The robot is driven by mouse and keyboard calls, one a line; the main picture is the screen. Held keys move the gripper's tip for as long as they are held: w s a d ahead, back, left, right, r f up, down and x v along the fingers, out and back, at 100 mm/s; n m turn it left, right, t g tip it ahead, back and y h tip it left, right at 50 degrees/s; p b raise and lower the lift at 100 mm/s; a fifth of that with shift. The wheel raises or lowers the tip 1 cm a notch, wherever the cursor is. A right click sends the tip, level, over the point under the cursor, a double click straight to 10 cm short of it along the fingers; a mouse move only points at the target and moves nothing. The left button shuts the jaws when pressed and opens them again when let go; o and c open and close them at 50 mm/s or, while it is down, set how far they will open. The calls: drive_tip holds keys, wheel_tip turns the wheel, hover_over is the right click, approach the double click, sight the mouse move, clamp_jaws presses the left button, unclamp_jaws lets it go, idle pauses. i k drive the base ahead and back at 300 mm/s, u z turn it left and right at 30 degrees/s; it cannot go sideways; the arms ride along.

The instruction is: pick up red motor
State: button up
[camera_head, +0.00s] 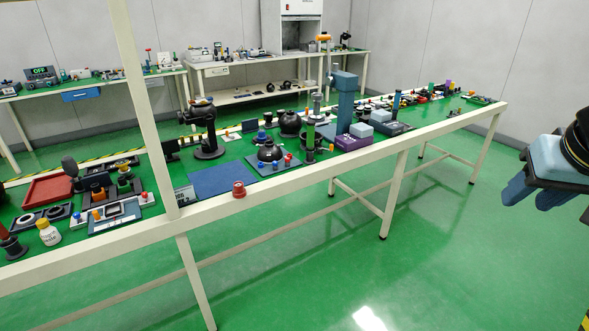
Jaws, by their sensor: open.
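A small red cylindrical part (239,189), which looks like the red motor, stands on the pale front rail of the long workbench, just in front of a dark blue mat. My gripper (532,197) hangs at the right edge of the view with its blue fingers pointing down. It is open, with nothing seen between the fingers. It is over the green floor, well to the right of the bench and far from the red part.
The long bench (420,137) is crowded behind its rail. The blue mat (222,180) is bare. A pale upright post (147,110) rises left of the red part. A blue column (345,100) stands right of it. The floor (440,240) in front is clear.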

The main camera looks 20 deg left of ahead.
sight(238, 193)
drive_tip(key=z, duration=0.1)
drive_tip(key=i, duration=0.9)
drive_tip(key=u, duration=0.5)
drive_tip(key=i, duration=0.75)
drive_tip(key=u, duration=0.6)
drive_tip(key=k, duration=0.9)
drive_tip(key=u, duration=0.2)
drive_tip(key=i, duration=0.85)
drive_tip(key=z, duration=0.05)
